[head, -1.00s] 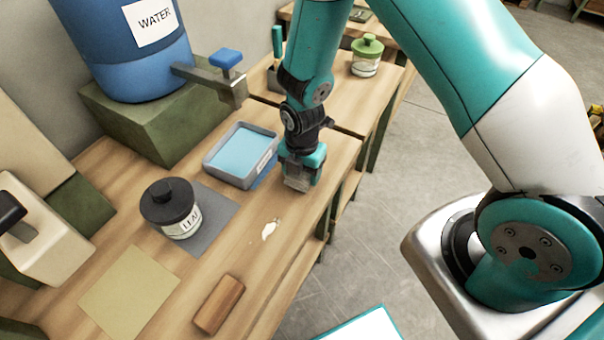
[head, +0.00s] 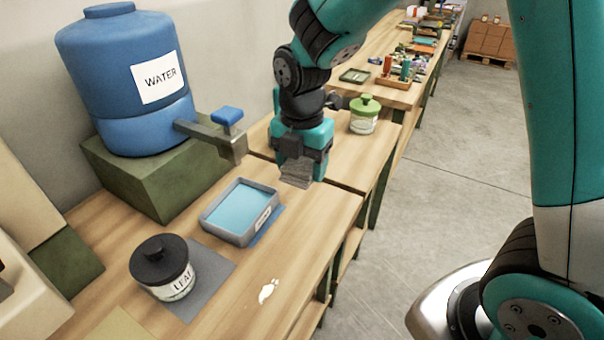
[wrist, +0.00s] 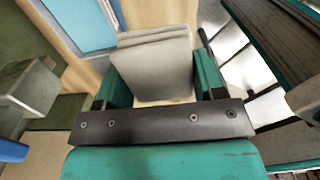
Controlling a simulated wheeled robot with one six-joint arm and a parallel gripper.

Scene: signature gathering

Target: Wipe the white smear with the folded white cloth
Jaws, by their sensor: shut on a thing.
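My gripper (head: 302,158) is shut on the folded cloth (head: 297,175), which looks pale grey and layered. In the wrist view the cloth (wrist: 155,65) sits between the two teal fingers. My gripper holds it raised near the far end of the front workbench, beyond the blue-filled tray. The white smear (head: 268,291) lies on the bare wood nearer the front, close to the bench's right edge. The cloth is well apart from the smear. The smear is not visible in the wrist view.
A grey tray with blue inside (head: 240,211) stands between the cloth and the smear, to the left. A black-lidded LEAF jar (head: 162,268) stands on a grey mat (head: 213,267). A blue water barrel (head: 125,80) with a tap (head: 215,135) is at left. A green-lidded jar (head: 364,117) stands behind.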

